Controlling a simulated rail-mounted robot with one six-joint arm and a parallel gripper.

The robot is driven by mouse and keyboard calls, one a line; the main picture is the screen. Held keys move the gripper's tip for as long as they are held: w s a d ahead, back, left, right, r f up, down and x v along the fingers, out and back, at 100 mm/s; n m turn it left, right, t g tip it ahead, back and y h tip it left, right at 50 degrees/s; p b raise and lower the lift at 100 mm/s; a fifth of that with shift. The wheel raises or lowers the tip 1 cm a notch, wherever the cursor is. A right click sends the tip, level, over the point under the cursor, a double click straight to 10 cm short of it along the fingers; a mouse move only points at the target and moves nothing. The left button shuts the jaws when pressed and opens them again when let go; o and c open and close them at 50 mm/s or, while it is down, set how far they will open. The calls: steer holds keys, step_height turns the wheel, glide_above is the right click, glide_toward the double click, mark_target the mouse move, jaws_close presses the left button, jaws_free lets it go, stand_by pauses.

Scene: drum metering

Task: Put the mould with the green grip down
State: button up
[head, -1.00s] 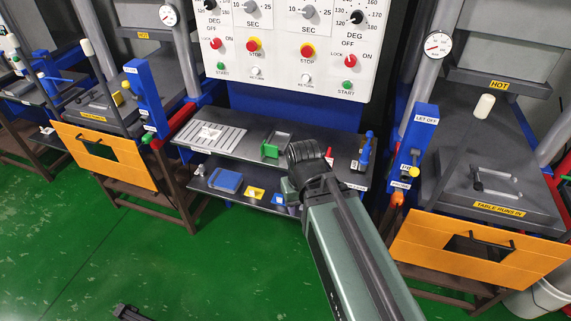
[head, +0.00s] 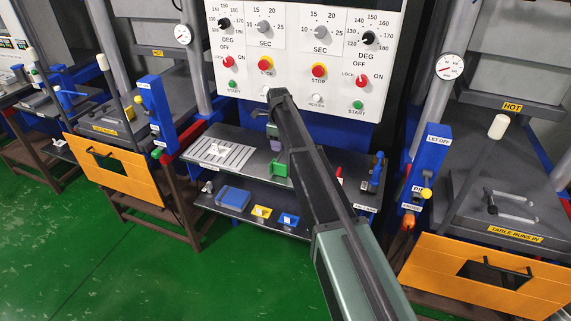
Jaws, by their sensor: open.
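The mould with the green grip (head: 278,169) rests on the dark upper shelf (head: 237,184) between the two presses, partly hidden behind my arm. My gripper (head: 272,136) is above and behind it, in front of the control panel's lower edge. It is apart from the mould in the picture, and it is open with nothing seen in it. My arm hides part of the gripper, and its fingertips are small.
A slotted grey plate (head: 218,153) lies left on the upper shelf. A blue tool (head: 376,172) stands at its right end. The lower shelf holds a blue block (head: 233,198), a yellow piece (head: 261,211) and a small blue piece (head: 289,219). Presses flank both sides.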

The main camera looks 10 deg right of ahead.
mark_target(279, 164)
step_height(279, 164, down, 11)
steer(key=b, duration=1.1)
steer(key=shift+s+f, duration=0.1)
steer(key=shift+f, duration=0.05)
steer(key=shift+r, duration=0.25)
jaws_close()
